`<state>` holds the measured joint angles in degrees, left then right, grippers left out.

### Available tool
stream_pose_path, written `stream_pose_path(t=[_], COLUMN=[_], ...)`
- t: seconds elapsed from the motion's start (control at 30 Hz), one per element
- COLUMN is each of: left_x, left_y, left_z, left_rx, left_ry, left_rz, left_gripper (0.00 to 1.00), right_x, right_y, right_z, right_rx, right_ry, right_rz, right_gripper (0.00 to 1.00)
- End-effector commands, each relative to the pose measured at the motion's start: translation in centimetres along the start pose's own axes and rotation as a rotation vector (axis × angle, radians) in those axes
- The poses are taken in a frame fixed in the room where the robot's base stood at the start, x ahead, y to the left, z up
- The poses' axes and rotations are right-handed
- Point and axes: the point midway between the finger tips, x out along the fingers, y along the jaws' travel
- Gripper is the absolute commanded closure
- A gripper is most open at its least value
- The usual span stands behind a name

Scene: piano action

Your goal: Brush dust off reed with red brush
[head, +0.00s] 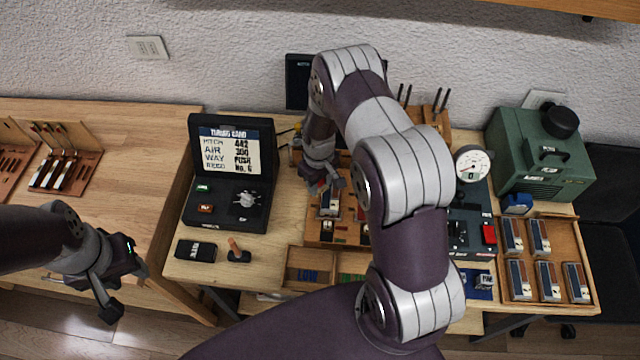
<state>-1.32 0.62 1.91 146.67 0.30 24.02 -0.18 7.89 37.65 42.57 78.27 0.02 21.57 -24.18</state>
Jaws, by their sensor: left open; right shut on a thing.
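My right gripper (325,186) is over the wooden work tray (313,236) in the middle of the table, pointing down. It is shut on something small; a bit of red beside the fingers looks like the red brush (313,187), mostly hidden. Just below it is a small metal-and-dark block (329,206), perhaps the reed's seat; I cannot make out the reed or any dust. Whether the brush touches it cannot be told. My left gripper (124,290) is open and empty, at the lower left, in front of the left bench.
A black case with a printed card (229,148) stands left of the tray. A wooden-handled tool (236,250) stands in front of it. A green machine (541,152), a dial gauge (473,164) and a tray of reed blocks (572,235) are at right. My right arm hides the table's middle.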

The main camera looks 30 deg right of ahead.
Motion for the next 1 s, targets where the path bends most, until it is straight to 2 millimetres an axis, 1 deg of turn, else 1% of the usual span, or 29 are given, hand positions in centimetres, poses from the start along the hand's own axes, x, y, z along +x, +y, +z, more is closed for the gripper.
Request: stream_pose_path(t=[0.03, 0.5, 0.6, 1.0], left_x=[-0.7, -3.3, -3.4, -3.3], left_y=[0.0, 0.0, 0.0, 0.0], left_z=[-0.1, -0.4, -0.4, -0.4], left_rx=[0.000, 0.000, 0.000, 0.000], left_ry=[0.000, 0.000, 0.000, 0.000], left_rz=[0.000, 0.000, 0.000, 0.000], left_gripper=[0.57, 0.57, 0.57, 0.57], right_x=[-0.9, -4.8, -5.1, -5.0], right_y=[0.0, -0.4, -0.4, -0.4], right_z=[-0.2, -0.9, -0.9, -0.9], right_rx=[0.000, 0.001, 0.001, 0.001], right_ry=[0.002, 0.002, 0.002, 0.002], right_rz=[0.001, 0.001, 0.001, 0.001], right_gripper=[0.98, 0.98, 0.98, 0.98])
